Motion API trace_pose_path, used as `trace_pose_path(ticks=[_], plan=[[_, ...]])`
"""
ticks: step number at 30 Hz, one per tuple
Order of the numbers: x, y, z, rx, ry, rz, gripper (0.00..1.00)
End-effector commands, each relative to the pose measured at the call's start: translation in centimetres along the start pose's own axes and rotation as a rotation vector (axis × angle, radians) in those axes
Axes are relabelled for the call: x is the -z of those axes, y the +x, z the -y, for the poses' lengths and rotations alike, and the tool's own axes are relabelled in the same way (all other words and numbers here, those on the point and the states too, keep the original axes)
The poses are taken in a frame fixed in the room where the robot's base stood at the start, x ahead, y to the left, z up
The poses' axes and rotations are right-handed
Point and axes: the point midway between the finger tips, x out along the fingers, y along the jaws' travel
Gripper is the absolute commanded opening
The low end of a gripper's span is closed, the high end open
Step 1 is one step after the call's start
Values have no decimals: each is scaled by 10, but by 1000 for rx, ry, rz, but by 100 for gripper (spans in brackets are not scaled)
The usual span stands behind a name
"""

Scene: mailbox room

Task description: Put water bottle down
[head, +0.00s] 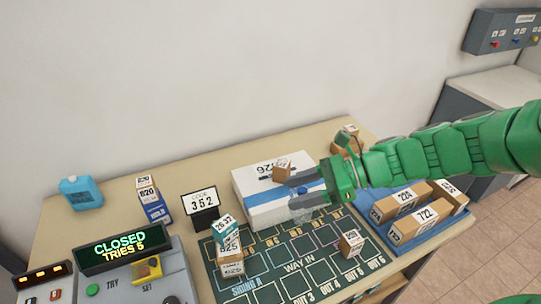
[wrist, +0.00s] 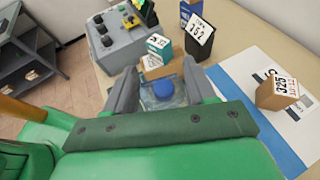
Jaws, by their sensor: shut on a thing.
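The water bottle is clear with a blue cap. In the head view the bottle (head: 304,213) is faint, hanging below the fingers, with its cap between them. In the wrist view the bottle (wrist: 163,92) is seen from above, cap toward me. My gripper (head: 300,188) is shut on it, one grey finger on each side; the fingers also show in the wrist view (wrist: 161,85). The gripper is above the table, beside the white and blue box (head: 262,211) and over the edge of the dark green mat (head: 290,250). The bottle's base is hidden, so I cannot tell whether it touches the mat.
Small cartons stand on the mat, including a stack (head: 231,258) and one (head: 351,243). A blue tray (head: 385,229) of cartons is at right. A grey control box (head: 140,277) with a CLOSED display is at left. Bare table shows around the blue jug (head: 81,193).

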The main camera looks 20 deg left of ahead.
Motion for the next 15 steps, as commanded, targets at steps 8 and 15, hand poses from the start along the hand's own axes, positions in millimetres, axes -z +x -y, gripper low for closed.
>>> trace_pose_path(ticks=[8,15], plan=[[-13,-1,25,45,7,-4,4],[-14,4,73,137,23,-13,4]])
